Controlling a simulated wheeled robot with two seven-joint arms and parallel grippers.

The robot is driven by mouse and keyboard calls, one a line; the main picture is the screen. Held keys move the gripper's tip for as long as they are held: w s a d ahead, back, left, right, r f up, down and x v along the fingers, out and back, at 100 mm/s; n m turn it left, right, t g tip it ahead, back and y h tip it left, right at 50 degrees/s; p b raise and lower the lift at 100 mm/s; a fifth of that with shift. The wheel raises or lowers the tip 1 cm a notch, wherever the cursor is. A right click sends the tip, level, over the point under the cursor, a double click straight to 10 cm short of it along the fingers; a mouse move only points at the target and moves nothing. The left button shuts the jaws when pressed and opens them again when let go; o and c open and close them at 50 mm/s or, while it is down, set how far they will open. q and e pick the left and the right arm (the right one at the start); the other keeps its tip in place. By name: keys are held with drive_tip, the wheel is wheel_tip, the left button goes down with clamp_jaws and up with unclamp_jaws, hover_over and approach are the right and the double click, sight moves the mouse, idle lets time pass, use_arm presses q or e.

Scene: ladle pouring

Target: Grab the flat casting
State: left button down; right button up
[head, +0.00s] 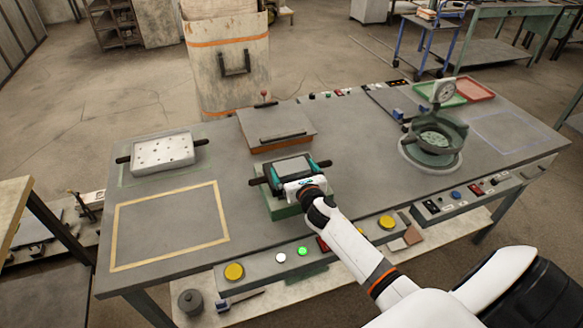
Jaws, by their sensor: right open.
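A dark flat piece with black side handles, which looks like the flat casting (291,165), lies on a green block (284,212) near the middle of the table. My right gripper (295,172) is right at this piece, with its teal fingers open and spread to either side over it. I cannot tell whether the fingers touch it. My gripper's white body hides the near side of the piece. My left gripper is not in view.
A white perforated tray (163,152) with black handles sits at the table's left. A brown-edged box (277,128) stands behind the casting. A green pot with a gauge (435,138) is at the right. The yellow-outlined area (172,222) is clear.

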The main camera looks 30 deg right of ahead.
drive_tip(key=shift+s, duration=0.1)
drive_tip(key=c, duration=0.9)
drive_tip(key=shift+r, duration=0.15)
